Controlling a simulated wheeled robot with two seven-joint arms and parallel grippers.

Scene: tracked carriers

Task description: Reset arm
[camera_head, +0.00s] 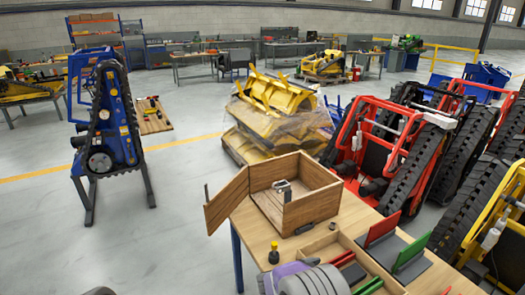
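Neither of my grippers shows clearly in the head view. A small dark rounded shape sits at the bottom edge on the left; I cannot tell whether it is part of my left arm. A purple and grey ribbed object (305,281) is cut off by the bottom edge, at the front of the wooden table (247,222). I cannot tell what it is. An open wooden box (312,207) stands on the table with its door swung out to the left. A small metallic item (282,186) is inside it.
A small dark bottle (274,253) and a divided wooden tray (345,241) with red and green parts are on the table. A blue tracked carrier (111,120) on a stand is at left. Red and yellow carriers (375,150) crowd the right.

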